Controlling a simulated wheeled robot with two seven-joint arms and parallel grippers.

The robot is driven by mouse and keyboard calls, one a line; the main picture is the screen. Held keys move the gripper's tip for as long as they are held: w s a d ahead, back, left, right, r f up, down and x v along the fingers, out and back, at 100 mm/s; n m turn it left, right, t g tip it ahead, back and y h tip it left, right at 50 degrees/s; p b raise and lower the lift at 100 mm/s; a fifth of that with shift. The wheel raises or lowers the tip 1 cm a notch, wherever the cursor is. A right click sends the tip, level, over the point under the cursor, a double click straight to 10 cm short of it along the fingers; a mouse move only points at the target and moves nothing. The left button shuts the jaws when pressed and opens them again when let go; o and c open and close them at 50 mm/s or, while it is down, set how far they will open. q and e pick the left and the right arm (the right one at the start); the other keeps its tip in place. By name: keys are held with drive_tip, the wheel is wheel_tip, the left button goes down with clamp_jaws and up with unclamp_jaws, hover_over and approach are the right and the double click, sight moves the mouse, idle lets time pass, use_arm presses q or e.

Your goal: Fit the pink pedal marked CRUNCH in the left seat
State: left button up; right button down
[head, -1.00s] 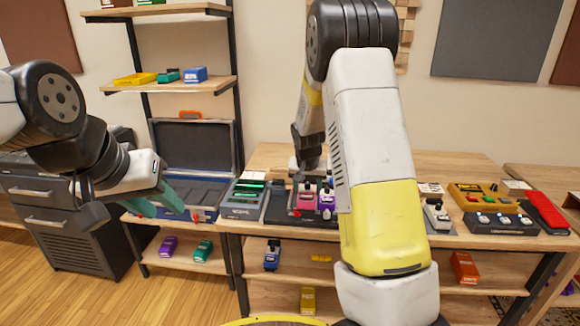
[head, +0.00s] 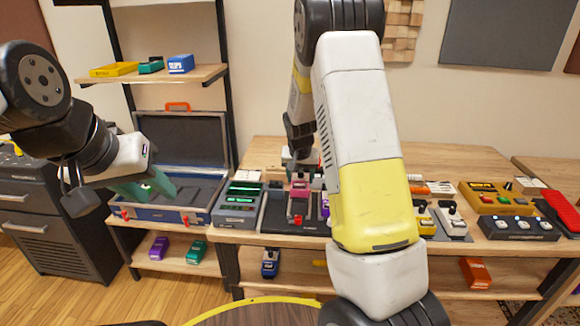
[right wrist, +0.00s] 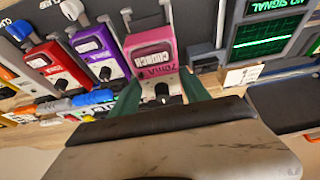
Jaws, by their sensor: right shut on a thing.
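The pink pedal marked CRUNCH (right wrist: 152,52) is between the green fingers of my right gripper (right wrist: 161,90), which is shut on it. In the head view the pink pedal (head: 299,204) is over the left part of the black pedal board (head: 283,227), nearest the scope. Metal bracket arms show beside its far end; I cannot tell whether it sits fully down. A purple pedal (right wrist: 99,52) and a red pedal (right wrist: 50,62) sit in the neighbouring seats. My left gripper (head: 150,188) is open and empty, in front of the open case.
The scope unit (head: 237,206) stands just left of the board. An open case (head: 160,212) is further left. Right of my right arm are a yellow multi-switch unit (head: 495,199), a black switch unit (head: 515,228) and a red pedal (head: 562,212). Pedals lie on lower shelves.

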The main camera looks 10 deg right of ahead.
drive_tip(key=shift+f, duration=2.6)
drive_tip(key=shift+f, duration=0.9)
idle(0.6)
drive_tip(key=shift+c, duration=1.6)
unclamp_jaws()
drive_tip(key=shift+s, duration=0.1)
drive_tip(key=shift+r, duration=3.5)
